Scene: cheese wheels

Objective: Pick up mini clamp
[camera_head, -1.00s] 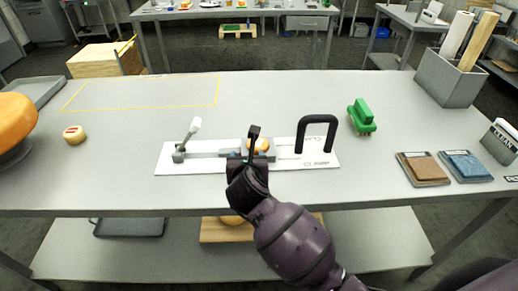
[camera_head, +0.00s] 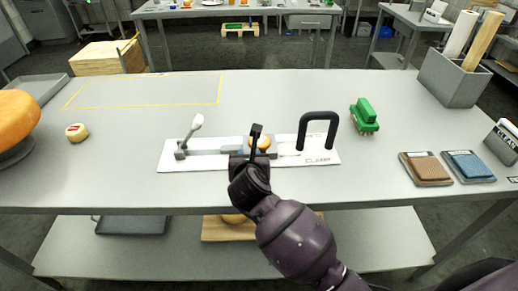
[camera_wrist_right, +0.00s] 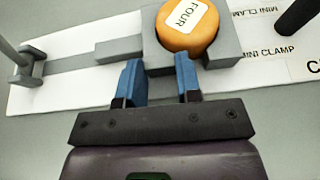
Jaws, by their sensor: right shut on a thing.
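The mini clamp (camera_head: 211,144) is a grey bar-shaped tool with a lever at its left end, lying on a white board (camera_head: 172,166) on the table. In the right wrist view the clamp (camera_wrist_right: 120,49) has a grey jaw block beside a small orange cheese wheel (camera_wrist_right: 187,27) labelled FOUR. My left gripper is not in view.
A black handle (camera_head: 318,120) stands on the board's right end. A small cheese (camera_head: 76,132) and a big orange wheel (camera_head: 14,122) are at left. The yellow-outlined area (camera_head: 140,92) is empty.

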